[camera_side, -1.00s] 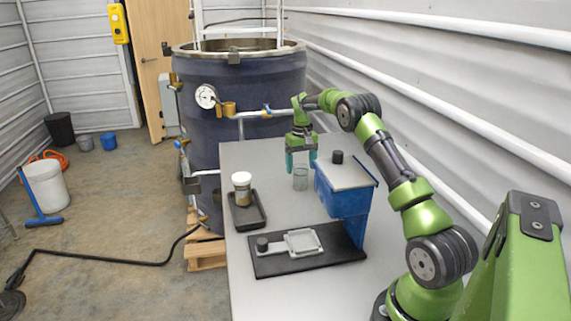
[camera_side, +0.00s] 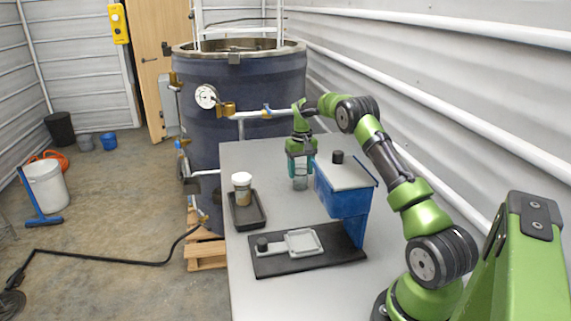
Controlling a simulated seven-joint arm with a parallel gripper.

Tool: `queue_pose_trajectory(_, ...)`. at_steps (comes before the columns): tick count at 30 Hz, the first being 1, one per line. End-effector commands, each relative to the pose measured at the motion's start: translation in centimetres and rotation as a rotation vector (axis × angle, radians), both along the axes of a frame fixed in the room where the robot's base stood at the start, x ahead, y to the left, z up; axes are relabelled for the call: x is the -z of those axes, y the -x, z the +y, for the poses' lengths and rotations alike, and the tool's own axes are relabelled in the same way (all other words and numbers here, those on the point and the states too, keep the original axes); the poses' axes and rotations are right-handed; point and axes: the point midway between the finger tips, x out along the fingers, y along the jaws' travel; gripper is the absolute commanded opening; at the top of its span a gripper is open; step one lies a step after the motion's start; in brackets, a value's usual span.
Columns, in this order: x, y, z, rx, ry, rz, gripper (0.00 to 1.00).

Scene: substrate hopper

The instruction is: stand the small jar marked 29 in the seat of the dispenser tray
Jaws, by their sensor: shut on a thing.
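My gripper (camera_side: 300,166) is at the far part of the table, its fingers pointing down. It is shut on a clear glass jar (camera_side: 300,183), which is upright at the table surface; I cannot tell whether it is lifted. Any number on it is too small to read. The dispenser (camera_side: 344,200) is a blue hopper with a light lid and dark knob, just right of my gripper. In front is its black base with a light grey tray (camera_side: 302,243) that has a square frame and a dark knob at its left end.
A black tray (camera_side: 262,222) at the table's left edge holds a white-lidded jar (camera_side: 242,188) with brownish contents. The table (camera_side: 290,295) is clear at the front. A large dark tank (camera_side: 245,95) stands behind the table.

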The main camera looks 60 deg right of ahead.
Motion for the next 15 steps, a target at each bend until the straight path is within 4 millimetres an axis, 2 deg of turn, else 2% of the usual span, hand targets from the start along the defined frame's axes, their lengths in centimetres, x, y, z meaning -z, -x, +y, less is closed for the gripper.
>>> queue_pose_trajectory(5,-0.7,-0.1,0.0,0.0,0.002,-0.002,0.34)
queue_pose_trajectory(15,-3.4,-0.1,0.0,-0.001,0.003,-0.003,0.34)
